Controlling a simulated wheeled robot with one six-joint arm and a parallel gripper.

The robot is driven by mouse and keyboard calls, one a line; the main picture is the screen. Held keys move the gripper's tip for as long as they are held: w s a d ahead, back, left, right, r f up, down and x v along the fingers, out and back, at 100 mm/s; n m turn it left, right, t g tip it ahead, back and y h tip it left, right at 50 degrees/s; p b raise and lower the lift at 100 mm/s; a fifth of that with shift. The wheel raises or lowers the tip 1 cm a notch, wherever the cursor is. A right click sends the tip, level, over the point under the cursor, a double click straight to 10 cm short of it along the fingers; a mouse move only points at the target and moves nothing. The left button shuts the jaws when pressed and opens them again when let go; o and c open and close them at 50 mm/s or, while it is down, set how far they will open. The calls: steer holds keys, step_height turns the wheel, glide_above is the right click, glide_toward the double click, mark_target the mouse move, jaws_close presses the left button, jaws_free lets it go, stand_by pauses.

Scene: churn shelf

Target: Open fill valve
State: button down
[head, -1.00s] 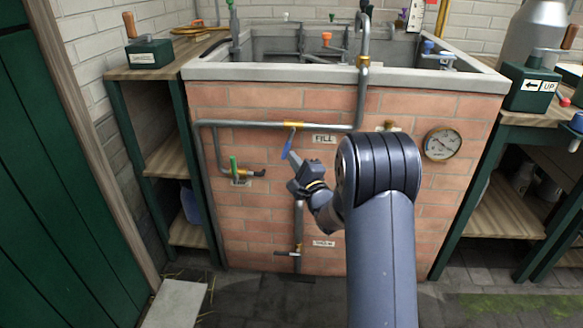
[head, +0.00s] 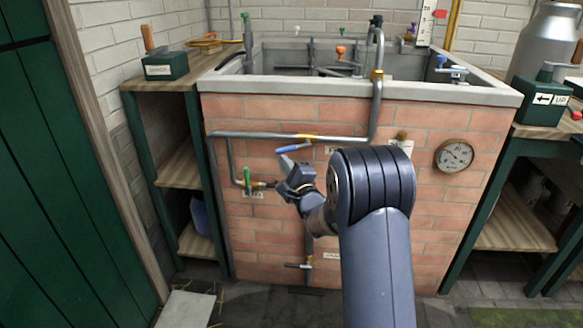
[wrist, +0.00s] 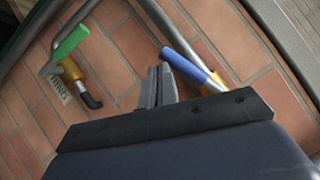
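The fill valve's blue lever (head: 294,148) points left, lying nearly parallel to the grey pipe (head: 260,135) on the brick front. Its brass body (head: 308,137) sits on that pipe. The FILL label (head: 330,149) is partly hidden behind my arm. My gripper (head: 286,162) is just below the lever's free end. In the wrist view the two fingers (wrist: 158,84) are together with nothing visible between them. The blue lever (wrist: 186,66) passes just right of the fingertips; I cannot tell whether they touch.
A green-handled valve (head: 246,178) is left of my gripper, also in the wrist view (wrist: 72,42). A lower valve (head: 299,265) is on the pipe below. A round gauge (head: 455,156) is at right. Wooden shelves (head: 178,168) stand left. The floor in front is mostly clear.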

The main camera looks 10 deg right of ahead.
steer(key=shift+w+a+r, duration=0.2)
steer(key=shift+a+r, duration=0.4)
steer(key=shift+r, duration=0.4)
